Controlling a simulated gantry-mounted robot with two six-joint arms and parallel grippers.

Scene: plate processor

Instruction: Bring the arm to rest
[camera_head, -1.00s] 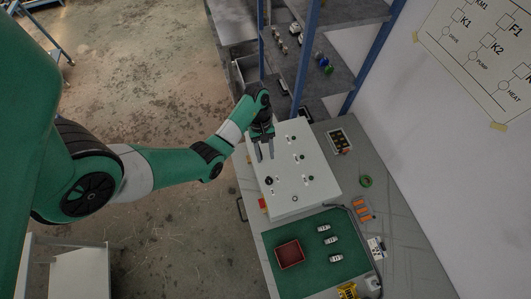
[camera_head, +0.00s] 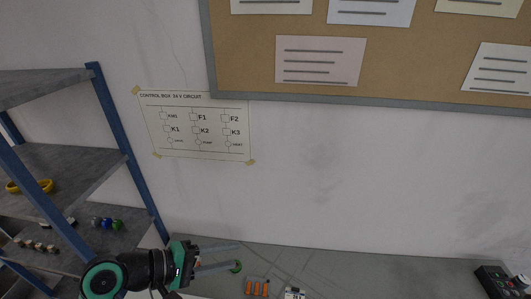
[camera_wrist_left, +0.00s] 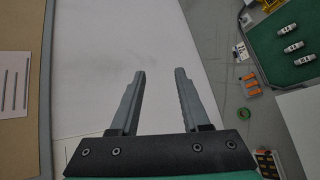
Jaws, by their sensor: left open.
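My left gripper (camera_head: 239,255) shows at the bottom of the head view, its two grey fingers apart and pointing right, in front of the back part of the grey bench (camera_head: 330,268). In the left wrist view the same gripper (camera_wrist_left: 160,74) is open, with nothing between its fingers and the pale wall (camera_wrist_left: 160,35) behind them. My green and black left wrist comes in from the bottom left of the head view. My right gripper is in neither view.
Blue-post shelving (camera_head: 130,160) stands at the left. The bench holds a green tape roll (camera_head: 237,267), orange parts (camera_head: 257,287) and a black box (camera_head: 497,282). A green mat (camera_wrist_left: 285,50) shows in the wrist view. A corkboard (camera_head: 400,50) and circuit sheet (camera_head: 197,125) hang above.

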